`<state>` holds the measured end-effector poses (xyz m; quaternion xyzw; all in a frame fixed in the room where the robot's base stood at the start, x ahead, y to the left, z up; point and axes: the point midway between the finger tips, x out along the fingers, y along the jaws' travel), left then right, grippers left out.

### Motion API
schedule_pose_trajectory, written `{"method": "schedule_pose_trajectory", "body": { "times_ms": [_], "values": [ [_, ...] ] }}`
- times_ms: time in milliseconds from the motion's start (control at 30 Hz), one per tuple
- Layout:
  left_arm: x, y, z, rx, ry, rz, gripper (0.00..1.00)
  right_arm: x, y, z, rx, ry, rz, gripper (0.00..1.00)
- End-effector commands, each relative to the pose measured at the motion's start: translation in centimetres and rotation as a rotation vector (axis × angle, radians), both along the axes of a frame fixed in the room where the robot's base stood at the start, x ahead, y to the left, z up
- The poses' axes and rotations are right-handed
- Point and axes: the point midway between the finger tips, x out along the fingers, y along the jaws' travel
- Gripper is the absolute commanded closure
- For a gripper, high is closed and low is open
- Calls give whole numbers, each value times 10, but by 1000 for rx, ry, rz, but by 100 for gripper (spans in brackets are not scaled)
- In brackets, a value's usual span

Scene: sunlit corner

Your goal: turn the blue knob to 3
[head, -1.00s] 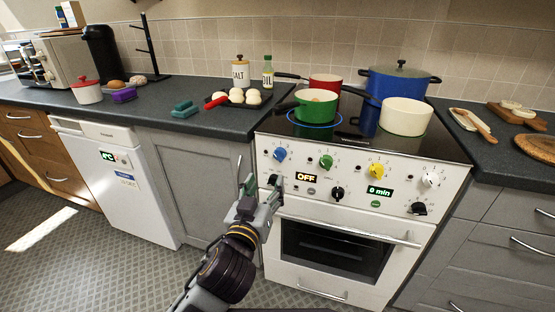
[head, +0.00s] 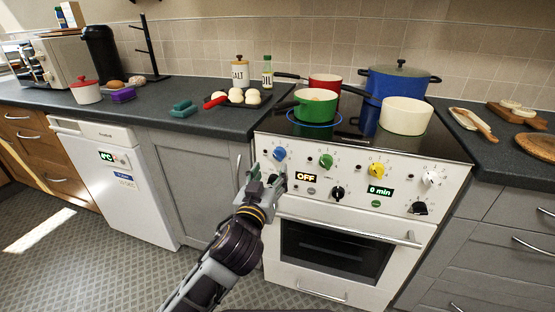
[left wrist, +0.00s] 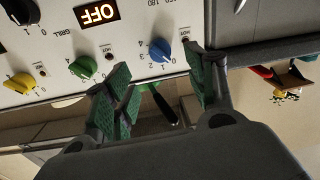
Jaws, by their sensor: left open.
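The blue knob (head: 279,154) is at the left end of the upper row on the white stove front. It also shows in the left wrist view (left wrist: 163,51), which sees the panel upside down, with small digits printed around it. Which digit its pointer marks is too small to tell. My left gripper (head: 268,179) is open and empty, just below and left of the blue knob in the head view. In the left wrist view its green-padded fingers (left wrist: 157,72) stand apart, with the knob seen between their tips. I cannot tell whether they touch it.
A green knob (head: 326,161), a yellow knob (head: 376,170) and a white knob (head: 430,180) continue the row. An "OFF" display (head: 306,178) sits below. The oven handle (head: 350,233) juts out lower down. A green pot (head: 316,105) stands on the hob above.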

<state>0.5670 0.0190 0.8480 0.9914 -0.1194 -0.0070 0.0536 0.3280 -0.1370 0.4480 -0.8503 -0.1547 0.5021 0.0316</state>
Motion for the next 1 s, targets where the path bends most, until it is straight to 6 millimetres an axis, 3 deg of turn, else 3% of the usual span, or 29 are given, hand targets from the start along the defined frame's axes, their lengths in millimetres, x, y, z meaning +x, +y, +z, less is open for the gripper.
{"method": "schedule_pose_trajectory", "body": {
  "times_ms": [1000],
  "values": [
    [75, -19, 0, 1, -1, -1, 44, 3, 7, -32, 55, -56, -30, 41]
  ]
}}
